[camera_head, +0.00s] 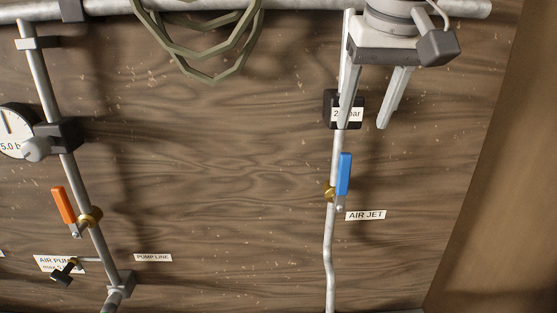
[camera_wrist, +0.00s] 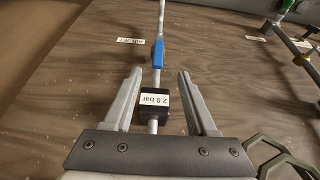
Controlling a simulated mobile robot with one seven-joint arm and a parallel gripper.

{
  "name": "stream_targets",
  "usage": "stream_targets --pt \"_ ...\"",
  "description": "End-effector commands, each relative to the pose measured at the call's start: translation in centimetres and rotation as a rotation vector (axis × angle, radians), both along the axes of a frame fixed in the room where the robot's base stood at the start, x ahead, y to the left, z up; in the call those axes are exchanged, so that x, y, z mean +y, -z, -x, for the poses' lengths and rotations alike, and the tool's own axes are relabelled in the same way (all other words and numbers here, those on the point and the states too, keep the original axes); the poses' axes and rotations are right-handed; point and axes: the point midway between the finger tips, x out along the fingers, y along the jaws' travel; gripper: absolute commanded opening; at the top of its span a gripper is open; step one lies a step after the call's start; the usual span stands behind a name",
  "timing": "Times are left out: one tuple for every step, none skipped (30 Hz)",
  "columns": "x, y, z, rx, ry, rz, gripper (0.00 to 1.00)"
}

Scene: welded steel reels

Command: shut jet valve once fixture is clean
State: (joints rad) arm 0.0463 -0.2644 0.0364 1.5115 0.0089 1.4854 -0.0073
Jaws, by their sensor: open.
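The air jet valve has a blue lever (camera_head: 343,174) lying roughly in line with its vertical pipe (camera_head: 331,235), above a brass body. A white "AIR JET" label (camera_head: 365,215) is beside it. The blue lever also shows in the wrist view (camera_wrist: 158,54), beyond my fingertips. My gripper (camera_head: 364,127) is open and empty, above the lever in the head view. In the wrist view my gripper (camera_wrist: 159,73) has its fingers on either side of the pipe line, with the dark block marked "2.0 bar" (camera_wrist: 155,101) between them. I cannot identify a fixture or any air flow.
An orange lever (camera_head: 63,205) is on the left pipe, near a "PUMP LINE" label (camera_head: 153,257) and a gauge (camera_head: 15,131). An olive hose coil (camera_head: 213,73) hangs from the top rail (camera_head: 290,6).

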Motion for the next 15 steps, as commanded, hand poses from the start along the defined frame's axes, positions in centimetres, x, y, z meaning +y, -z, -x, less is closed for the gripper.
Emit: stream_targets --pt "0.0 -1.0 -0.7 0.003 0.000 -0.001 0.57" --pt "0.0 -1.6 -0.9 0.005 0.000 -0.001 0.57" --pt "0.0 -2.2 -1.2 0.009 -0.001 -0.002 0.57" --pt "-0.1 -2.6 -1.3 0.010 -0.001 -0.003 0.57" --pt "-0.1 -2.9 -1.5 0.012 -0.001 -0.003 0.57" --pt "-0.1 -3.3 -1.6 0.013 -0.001 -0.003 0.57" --pt "-0.1 -3.5 -1.7 0.015 -0.002 -0.004 0.57" --pt "-0.1 -3.6 -1.7 0.016 -0.002 -0.004 0.57" --pt "-0.1 -3.7 -1.8 0.017 -0.002 -0.004 0.57" --pt "-0.1 -3.7 -1.9 0.018 -0.002 -0.004 0.57" --pt "-0.1 -3.7 -1.9 0.019 -0.002 -0.004 0.57" --pt "-0.1 -3.4 -2.0 0.019 -0.002 -0.004 0.57" --pt "-0.1 -3.2 -2.1 0.019 -0.002 -0.004 0.57" --pt "-0.1 -2.9 -2.2 0.019 -0.002 -0.004 0.57" --pt "-0.1 -2.3 -2.4 0.020 -0.002 -0.004 0.57"
